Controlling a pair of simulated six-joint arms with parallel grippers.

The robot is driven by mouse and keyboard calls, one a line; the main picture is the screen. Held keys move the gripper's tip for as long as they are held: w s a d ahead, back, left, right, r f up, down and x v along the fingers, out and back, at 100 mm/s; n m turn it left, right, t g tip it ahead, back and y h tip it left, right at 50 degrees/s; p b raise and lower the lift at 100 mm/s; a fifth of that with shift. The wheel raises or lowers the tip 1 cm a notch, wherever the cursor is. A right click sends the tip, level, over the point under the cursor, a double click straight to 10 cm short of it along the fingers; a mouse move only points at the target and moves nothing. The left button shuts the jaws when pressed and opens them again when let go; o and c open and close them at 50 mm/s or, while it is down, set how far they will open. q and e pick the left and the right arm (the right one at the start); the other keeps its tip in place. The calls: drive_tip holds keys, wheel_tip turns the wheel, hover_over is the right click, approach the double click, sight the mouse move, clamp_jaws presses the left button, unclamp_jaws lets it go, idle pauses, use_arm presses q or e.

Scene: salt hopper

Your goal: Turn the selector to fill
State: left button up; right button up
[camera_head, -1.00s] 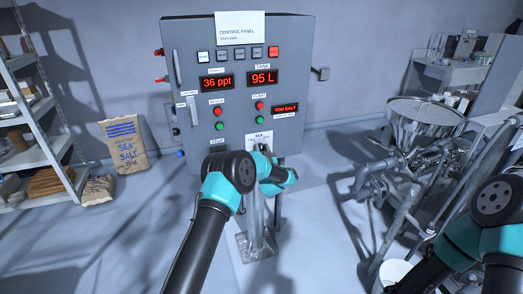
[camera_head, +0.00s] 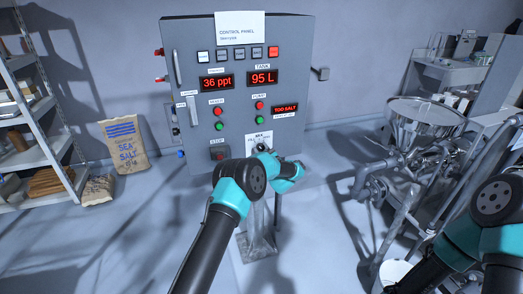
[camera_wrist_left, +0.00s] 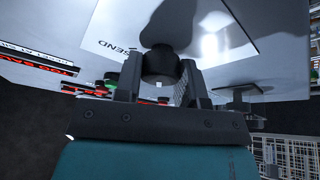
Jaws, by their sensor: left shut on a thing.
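The selector (camera_wrist_left: 160,64) is a dark round knob on a white label plate (camera_wrist_left: 112,28) that reads SEND in the left wrist view. In the head view the plate (camera_head: 251,143) is low on the grey control panel, and my arm partly covers it. My left gripper (camera_wrist_left: 160,84) has its two fingers on either side of the knob and is shut on it. In the head view the left gripper (camera_head: 264,149) is at the plate. The knob's pointing direction is hard to read. My right arm shows at the right edge, but its gripper is out of frame.
The control panel (camera_head: 290,60) shows 36 ppt, 95 L and TOO SALT. A stop button (camera_head: 219,153) and green and red buttons sit near my left arm. A steel hopper (camera_head: 425,118) with pipes stands right; a shelf (camera_head: 40,110) and salt sack (camera_head: 125,145) stand left.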

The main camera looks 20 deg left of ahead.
use_arm(q)
drive_tip(key=shift+n+g, duration=0.4)
drive_tip(key=shift+n, duration=0.4)
drive_tip(key=o, duration=0.9)
drive_tip(key=v, duration=1.7)
drive_tip(key=shift+d+f, duration=0.2)
drive_tip(key=shift+f, duration=0.05)
